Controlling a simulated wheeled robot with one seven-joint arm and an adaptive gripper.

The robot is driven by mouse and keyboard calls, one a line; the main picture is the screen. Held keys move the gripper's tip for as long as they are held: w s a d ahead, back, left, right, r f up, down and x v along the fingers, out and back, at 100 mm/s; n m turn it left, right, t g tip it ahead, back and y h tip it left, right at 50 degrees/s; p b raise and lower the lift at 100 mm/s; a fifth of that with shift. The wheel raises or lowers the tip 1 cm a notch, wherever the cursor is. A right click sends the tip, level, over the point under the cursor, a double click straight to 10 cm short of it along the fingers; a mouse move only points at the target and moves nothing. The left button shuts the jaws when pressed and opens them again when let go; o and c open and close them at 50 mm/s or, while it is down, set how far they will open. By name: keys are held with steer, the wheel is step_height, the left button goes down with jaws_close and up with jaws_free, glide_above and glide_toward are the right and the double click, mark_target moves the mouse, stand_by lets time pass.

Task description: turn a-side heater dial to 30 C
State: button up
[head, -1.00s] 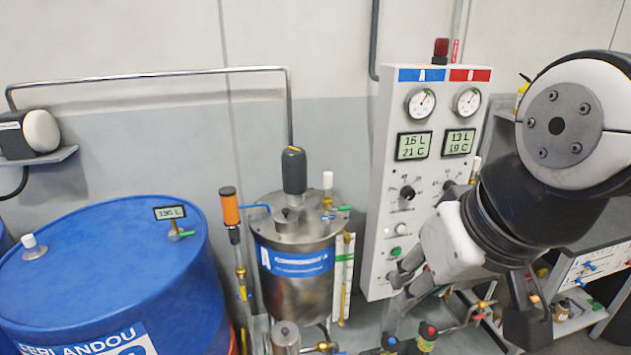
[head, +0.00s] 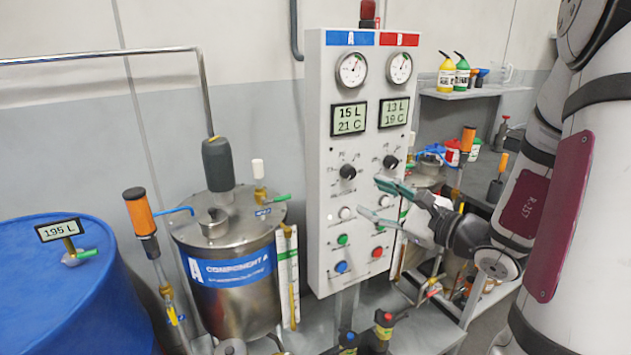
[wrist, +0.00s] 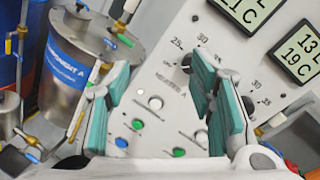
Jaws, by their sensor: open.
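The a-side heater dial (head: 348,172) is a black knob under the A display in the head view. In the wrist view the knob (wrist: 186,63) is partly hidden by the right finger, with marks 25, 30 and 35 around it; its pointer is not clear. My gripper (head: 371,198) is open and empty, with teal finger pads, in front of the panel, below and right of the dial. In the wrist view my gripper (wrist: 155,72) has nothing between its fingers. The A display (head: 349,119) reads 15 L, 21 C.
The white control panel (head: 316,235) also carries the B dial (head: 390,161), close above the fingers, and several push buttons below. A steel tank (head: 235,300) stands left of it, and a blue drum (head: 75,300) further left. A shelf with bottles (head: 447,75) is behind right.

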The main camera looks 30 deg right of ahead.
mark_target(352, 175)
steer(key=d+f+m+t+h, duration=0.1)
steer(key=d+f+m+h, duration=0.15)
steer(key=d, duration=0.25)
steer(key=shift+h, duration=0.25)
steer(key=w, duration=0.4)
steer(key=w+a, duration=0.1)
steer(key=w, duration=0.4)
steer(key=w+r, duration=0.1)
steer(key=w, duration=0.3)
steer(key=shift+w+a+p, duration=0.2)
steer(key=shift+p, duration=0.1)
steer(key=c, duration=1.2)
steer(key=shift+o, duration=0.2)
